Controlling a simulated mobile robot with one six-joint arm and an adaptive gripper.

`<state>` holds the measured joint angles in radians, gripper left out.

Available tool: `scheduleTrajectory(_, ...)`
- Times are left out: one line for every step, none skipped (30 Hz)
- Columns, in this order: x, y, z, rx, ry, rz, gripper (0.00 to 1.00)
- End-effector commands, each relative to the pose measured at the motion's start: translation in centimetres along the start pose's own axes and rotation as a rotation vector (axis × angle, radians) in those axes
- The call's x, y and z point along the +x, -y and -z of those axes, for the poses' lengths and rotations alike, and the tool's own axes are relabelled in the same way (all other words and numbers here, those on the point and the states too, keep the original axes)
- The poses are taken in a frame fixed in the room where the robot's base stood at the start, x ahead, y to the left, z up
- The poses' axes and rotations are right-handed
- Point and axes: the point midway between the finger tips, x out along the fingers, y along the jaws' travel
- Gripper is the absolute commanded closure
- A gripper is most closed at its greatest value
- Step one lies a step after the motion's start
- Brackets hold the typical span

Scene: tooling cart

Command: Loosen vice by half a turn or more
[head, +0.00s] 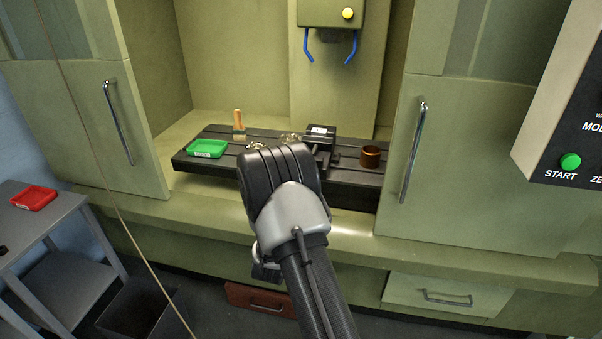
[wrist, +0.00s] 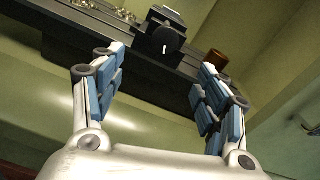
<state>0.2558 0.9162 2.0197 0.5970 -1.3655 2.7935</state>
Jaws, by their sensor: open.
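The dark vice (head: 322,131) sits on the black machine table, right of its middle. In the wrist view the vice (wrist: 167,15) shows at the top, with a round dark knob (wrist: 158,42) facing me that bears a short white mark. My gripper (wrist: 163,62) is open and empty, its two blue-padded fingers wide apart. The knob appears between the fingertips in the picture, beyond them, and neither finger visibly touches it. In the head view my arm hides the fingers and part of the vice's front.
The black table (head: 345,175) also bears a green tray (head: 206,148), a wooden-handled brush (head: 238,122), shiny metal bits (head: 290,138) and a brown cup (head: 371,156). A door with a handle (head: 413,150) stands to the right. A red tray (head: 33,198) lies on the left cart.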

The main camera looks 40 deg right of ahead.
Motion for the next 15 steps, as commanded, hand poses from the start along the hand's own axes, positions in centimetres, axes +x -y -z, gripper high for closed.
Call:
scheduleTrajectory(0.1, 0.3, 0.7, 0.026, 0.012, 0.016, 0.33)
scheduleTrajectory(0.1, 0.5, 0.9, 0.04, 0.018, 0.024, 0.33)
scheduleTrajectory(0.3, 0.6, 1.0, 0.052, 0.024, 0.03, 0.33)
scheduleTrajectory(0.5, 0.7, 1.0, 0.059, 0.028, 0.034, 0.33)
scheduleTrajectory(0.7, 0.8, 1.0, 0.063, 0.031, 0.036, 0.33)
scheduleTrajectory(1.1, 0.8, 1.0, 0.066, 0.032, 0.036, 0.33)
scheduleTrajectory(1.5, 0.8, 1.0, 0.065, 0.032, 0.036, 0.33)
scheduleTrajectory(2.0, 0.9, 1.0, 0.065, 0.032, 0.037, 0.33)
scheduleTrajectory(2.7, 0.9, 0.9, 0.065, 0.032, 0.037, 0.33)
scheduleTrajectory(3.3, 0.9, 0.9, 0.065, 0.032, 0.037, 0.33)
scheduleTrajectory(3.9, 0.9, 1.0, 0.065, 0.032, 0.037, 0.33)
scheduleTrajectory(4.8, 0.9, 1.0, 0.064, 0.032, 0.037, 0.33)
scheduleTrajectory(5.5, 1.0, 1.0, 0.064, 0.032, 0.037, 0.33)
scheduleTrajectory(6.1, 1.0, 0.9, 0.064, 0.032, 0.036, 0.33)
scheduleTrajectory(7.0, 1.0, 0.9, 0.064, 0.031, 0.036, 0.33)
